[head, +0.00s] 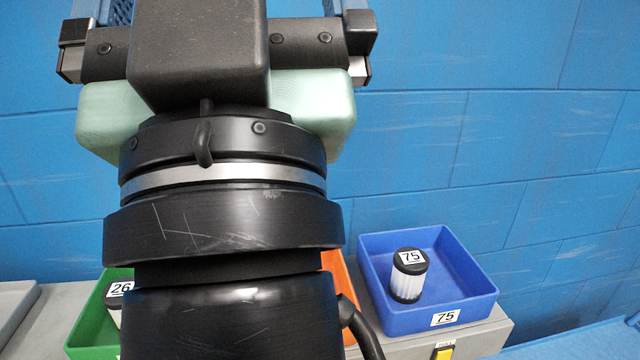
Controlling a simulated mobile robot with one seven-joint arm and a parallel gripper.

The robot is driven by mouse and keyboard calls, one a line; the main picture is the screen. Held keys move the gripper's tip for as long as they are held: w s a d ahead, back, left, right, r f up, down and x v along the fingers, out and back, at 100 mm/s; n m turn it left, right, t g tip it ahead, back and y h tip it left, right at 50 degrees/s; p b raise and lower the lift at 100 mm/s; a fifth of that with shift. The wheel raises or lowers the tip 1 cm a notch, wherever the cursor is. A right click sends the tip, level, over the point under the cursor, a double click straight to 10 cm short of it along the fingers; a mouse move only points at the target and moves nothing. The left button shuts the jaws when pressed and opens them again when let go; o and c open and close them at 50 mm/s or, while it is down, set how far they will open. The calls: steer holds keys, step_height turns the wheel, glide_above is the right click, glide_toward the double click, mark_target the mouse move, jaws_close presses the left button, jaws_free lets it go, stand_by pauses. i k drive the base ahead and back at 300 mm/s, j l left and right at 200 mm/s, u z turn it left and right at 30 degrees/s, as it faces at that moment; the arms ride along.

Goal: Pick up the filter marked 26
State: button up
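The filter marked 26 (119,291) has a black cap with a white label and a pale body. It stands in a green bin (92,340) at the lower left, and my arm hides its right part. My gripper (218,40) is raised at the top of the head view, well above the bins and away from the filter. Its two finger mounts are far apart, so it looks open. The fingertips run out of the top of the picture, and I see nothing held.
A blue bin (445,318) labelled 75 holds a filter marked 75 (408,278) at the right. An orange bin (343,285) is mostly hidden behind my arm. The bins stand on a grey surface (485,338) before a blue wall (480,140).

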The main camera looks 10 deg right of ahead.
mark_target(112, 295)
steer(key=j+z, duration=0.45)
steer(key=j, duration=0.15)
steer(key=j+z, duration=0.4)
steer(key=j, duration=0.2)
